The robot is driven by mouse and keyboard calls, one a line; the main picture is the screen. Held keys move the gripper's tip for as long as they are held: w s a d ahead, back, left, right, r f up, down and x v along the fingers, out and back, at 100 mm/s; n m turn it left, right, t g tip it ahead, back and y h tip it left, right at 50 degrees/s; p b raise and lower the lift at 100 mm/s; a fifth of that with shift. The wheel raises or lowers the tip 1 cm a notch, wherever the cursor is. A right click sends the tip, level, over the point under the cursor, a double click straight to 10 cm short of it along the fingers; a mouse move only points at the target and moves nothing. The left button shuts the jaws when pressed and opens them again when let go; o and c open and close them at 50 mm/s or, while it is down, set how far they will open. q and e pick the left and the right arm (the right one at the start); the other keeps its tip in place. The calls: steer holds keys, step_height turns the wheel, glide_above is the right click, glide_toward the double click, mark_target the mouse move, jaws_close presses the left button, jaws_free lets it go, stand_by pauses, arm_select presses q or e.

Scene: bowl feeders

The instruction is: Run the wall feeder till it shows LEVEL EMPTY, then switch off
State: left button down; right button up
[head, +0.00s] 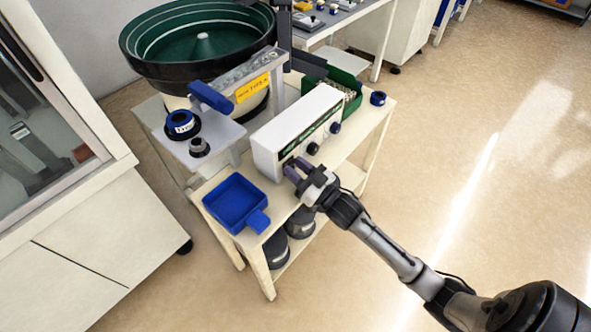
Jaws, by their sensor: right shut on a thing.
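The wall feeder is a green-lined bowl (170,42) in a black rim on a cream cart. Beside it stands a white control box (283,128) with a dark front panel. Two black knobs show on the panel, one in the middle (312,148) and one at the far end (335,127). My right gripper (295,167) is at the panel's near end, shut on what appears to be a control there, which its fingers hide. The panel's lettering is too small to read, so I cannot tell what level it shows. My left gripper is out of view.
A blue tray (207,199) lies on the cart's near corner. A green bin (352,102) of small parts stands behind the box. A blue-handled track with a yellow label (253,88) hangs above. Open floor (470,130) lies to the right.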

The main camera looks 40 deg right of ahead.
steer(key=shift+f+t+b, duration=0.25)
steer(key=shift+t+b, duration=0.25)
steer(key=shift+t, duration=0.4)
steer(key=o, duration=0.9)
steer(key=shift+s, duration=0.15)
steer(key=shift+s+f+p, duration=0.1)
steer(key=shift+s+p, duration=0.2)
steer(key=p+v, duration=0.4)
steer(key=v, duration=0.9)
steer(key=shift+d, duration=0.1)
